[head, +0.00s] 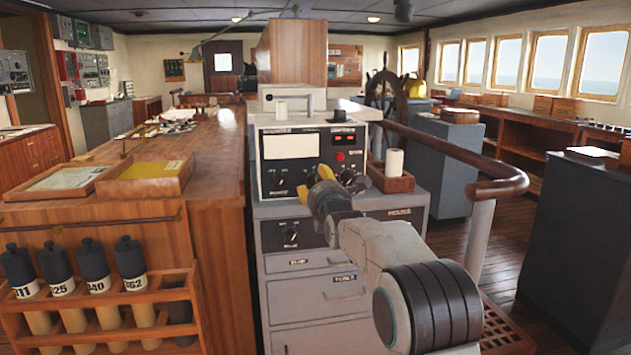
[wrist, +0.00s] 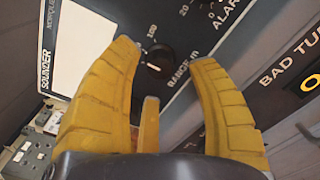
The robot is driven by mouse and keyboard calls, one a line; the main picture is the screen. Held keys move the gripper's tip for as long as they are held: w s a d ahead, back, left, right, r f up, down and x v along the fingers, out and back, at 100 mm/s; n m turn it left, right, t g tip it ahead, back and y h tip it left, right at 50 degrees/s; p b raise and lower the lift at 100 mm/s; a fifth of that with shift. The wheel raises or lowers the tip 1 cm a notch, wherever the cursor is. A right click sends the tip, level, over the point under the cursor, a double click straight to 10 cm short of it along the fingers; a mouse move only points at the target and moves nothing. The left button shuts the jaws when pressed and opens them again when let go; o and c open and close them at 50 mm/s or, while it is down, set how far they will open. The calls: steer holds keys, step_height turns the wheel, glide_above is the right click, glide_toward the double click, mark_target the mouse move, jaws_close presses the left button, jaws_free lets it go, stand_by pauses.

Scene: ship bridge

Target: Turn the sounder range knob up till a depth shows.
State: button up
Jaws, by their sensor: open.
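The sounder (head: 312,160) is a cream-edged unit with a black face on the grey console, with a pale, blank-looking screen (head: 291,146). Its dark range knob (head: 281,181) sits below the screen. In the wrist view the knob (wrist: 157,61) is beside the "RANGE m" lettering, with 100 marked near it. My gripper (head: 324,174) has yellow fingers and is in front of the sounder face. In the wrist view my gripper (wrist: 166,75) is open, with the knob between its fingertips. No contact with the knob shows.
A second knob (head: 347,177) is at the sounder's lower right, partly behind my gripper. Red-lit indicators (head: 344,139) and a red button (head: 340,156) sit above it. A wooden tray with a white roll (head: 395,163) stands to the right. A wooden handrail (head: 480,180) runs further right.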

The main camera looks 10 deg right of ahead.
mark_target(316, 182)
steer(key=shift+w+p, duration=0.3)
steer(key=shift+w, duration=1.35)
steer(key=shift+c, duration=0.2)
jaws_close()
